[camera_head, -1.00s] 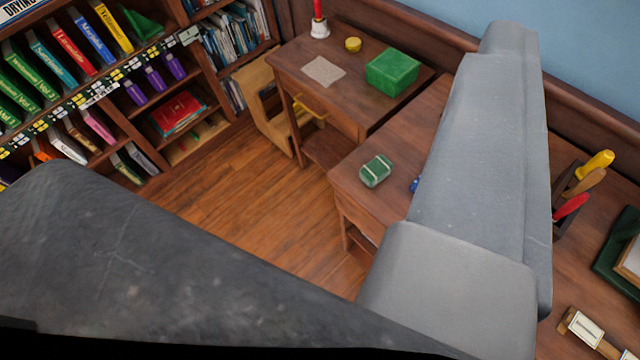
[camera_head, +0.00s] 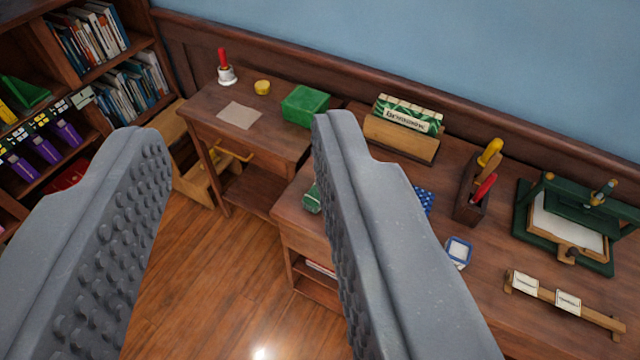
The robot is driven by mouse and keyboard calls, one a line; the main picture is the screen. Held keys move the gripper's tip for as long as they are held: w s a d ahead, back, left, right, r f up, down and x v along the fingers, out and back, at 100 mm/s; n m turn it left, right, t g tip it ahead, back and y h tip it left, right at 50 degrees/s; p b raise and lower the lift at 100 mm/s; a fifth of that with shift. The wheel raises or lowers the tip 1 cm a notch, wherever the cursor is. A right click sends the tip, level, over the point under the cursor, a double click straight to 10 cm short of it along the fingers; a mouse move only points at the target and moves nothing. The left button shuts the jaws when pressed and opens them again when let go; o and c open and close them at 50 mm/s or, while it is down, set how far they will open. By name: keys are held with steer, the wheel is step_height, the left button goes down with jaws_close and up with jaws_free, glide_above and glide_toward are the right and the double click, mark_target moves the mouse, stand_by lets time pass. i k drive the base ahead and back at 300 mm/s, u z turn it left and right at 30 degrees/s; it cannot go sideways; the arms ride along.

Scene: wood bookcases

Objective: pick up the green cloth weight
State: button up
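The green cloth weight (camera_head: 311,199) sits near the left front edge of the right-hand wooden desk (camera_head: 292,222). It is a small green block; in this view my right finger hides its right part. My gripper (camera_head: 240,132) is open, with its two grey studded fingers wide apart and nothing between them. In the picture the cloth weight lies just left of the right finger's inner edge. The fingers look well nearer to the camera than the desk, apart from the weight.
A tool holder (camera_head: 468,205), a green press (camera_head: 570,225) and a card rack (camera_head: 565,302) stand on the right-hand desk.

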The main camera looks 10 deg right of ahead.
mark_target(311, 199)
steer(key=u, duration=0.1)
steer(key=i, duration=0.4)
steer(key=z, duration=2.1)
steer(key=k, duration=1.15)
steer(key=u, duration=0.9)
steer(key=i, duration=0.8)
